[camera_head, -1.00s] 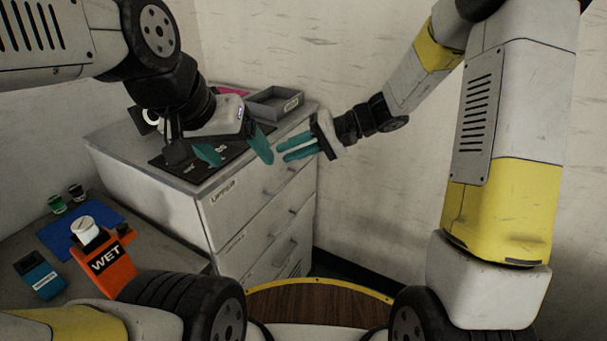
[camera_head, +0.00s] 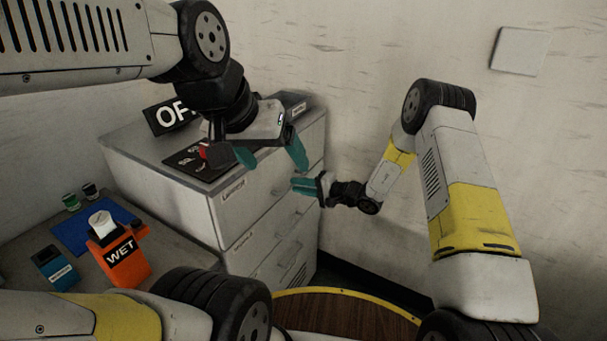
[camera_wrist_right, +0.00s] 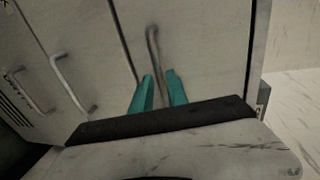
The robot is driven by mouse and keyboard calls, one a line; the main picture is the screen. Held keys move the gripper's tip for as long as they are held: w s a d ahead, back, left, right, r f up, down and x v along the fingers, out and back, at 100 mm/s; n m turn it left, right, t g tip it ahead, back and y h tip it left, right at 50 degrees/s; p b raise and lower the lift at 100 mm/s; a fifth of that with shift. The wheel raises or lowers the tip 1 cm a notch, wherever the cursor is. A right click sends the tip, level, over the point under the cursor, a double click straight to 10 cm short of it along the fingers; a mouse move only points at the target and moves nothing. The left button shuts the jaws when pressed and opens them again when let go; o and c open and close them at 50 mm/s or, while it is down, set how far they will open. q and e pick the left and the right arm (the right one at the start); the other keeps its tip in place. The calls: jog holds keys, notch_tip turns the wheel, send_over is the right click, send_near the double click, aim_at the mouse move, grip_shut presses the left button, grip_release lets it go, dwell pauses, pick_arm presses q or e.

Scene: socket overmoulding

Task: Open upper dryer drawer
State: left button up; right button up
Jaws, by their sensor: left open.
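The white dryer cabinet (camera_head: 165,185) has stacked drawers. Its upper drawer (camera_head: 240,205) looks closed, flush with the front. The upper handle (camera_wrist_right: 153,42) is a thin grey bar in the right wrist view. My right gripper (camera_head: 305,188) is in front of the upper drawer, and its teal fingers (camera_wrist_right: 160,76) are apart, with the bar showing between them. Contact cannot be told. My left gripper (camera_head: 270,156) is open and empty above the cabinet top, partly hiding it.
A black sign (camera_head: 170,115) and a dark mat (camera_head: 190,160) are on the cabinet top, with a grey tray (camera_head: 297,100) behind. The side table holds an orange WET holder (camera_head: 122,258), a blue box (camera_head: 55,268) and a blue mat (camera_head: 82,235). Lower drawer handles (camera_wrist_right: 70,85) are nearby.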

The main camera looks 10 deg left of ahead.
jog(key=shift+x, duration=1.4)
grip_shut()
dwell(0.4)
